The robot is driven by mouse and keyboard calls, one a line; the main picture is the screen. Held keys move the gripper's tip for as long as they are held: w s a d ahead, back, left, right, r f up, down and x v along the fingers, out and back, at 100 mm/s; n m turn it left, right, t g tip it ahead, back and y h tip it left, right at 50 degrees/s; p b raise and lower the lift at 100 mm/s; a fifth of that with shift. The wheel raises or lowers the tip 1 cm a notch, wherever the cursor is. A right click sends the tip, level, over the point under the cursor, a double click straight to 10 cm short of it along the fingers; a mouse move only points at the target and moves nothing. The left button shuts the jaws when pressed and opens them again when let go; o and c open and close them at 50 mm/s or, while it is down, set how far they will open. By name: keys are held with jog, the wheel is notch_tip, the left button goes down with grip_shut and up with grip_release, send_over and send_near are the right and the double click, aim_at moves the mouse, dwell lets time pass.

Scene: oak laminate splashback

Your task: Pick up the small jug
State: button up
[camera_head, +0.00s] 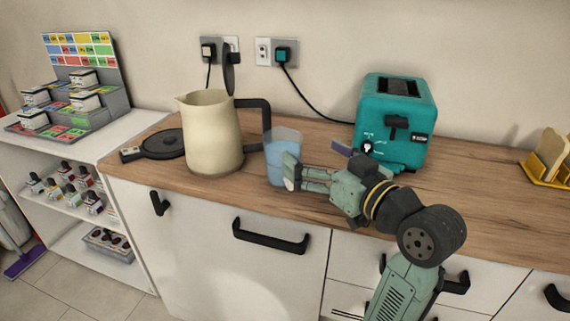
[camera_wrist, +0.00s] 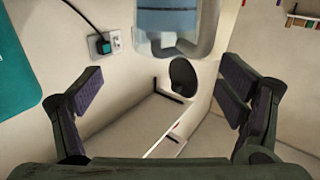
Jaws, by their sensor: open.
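The small jug (camera_head: 275,152) is a clear vessel with blue liquid, upright on the wooden worktop between the cream kettle and the teal toaster. It also shows at the top of the wrist view (camera_wrist: 170,22), cut off by the frame edge. My gripper (camera_head: 292,172) is open and empty, reaching in from the right with its fingers overlapping the jug's right side in the head view. In the wrist view the two dark finger pads (camera_wrist: 163,88) stand wide apart, with the jug above the gap between them. I cannot tell whether a finger touches the jug.
The cream kettle (camera_head: 212,135), its lid raised, stands just left of the jug, its black handle close to it. A teal toaster (camera_head: 392,120) stands behind my arm at right. A black pan (camera_head: 160,144) lies left of the kettle. Sockets with cords are behind.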

aim_at(294, 145)
jog(key=p+x, duration=0.1)
jog(key=x, duration=0.5)
jog(key=shift+w+a+f+p, duration=0.15)
jog(key=shift+a+p, duration=0.25)
jog(key=shift+a, duration=0.2)
jog(key=shift+c, duration=0.5)
jog(key=c, duration=1.9)
jog(key=shift+c, duration=0.2)
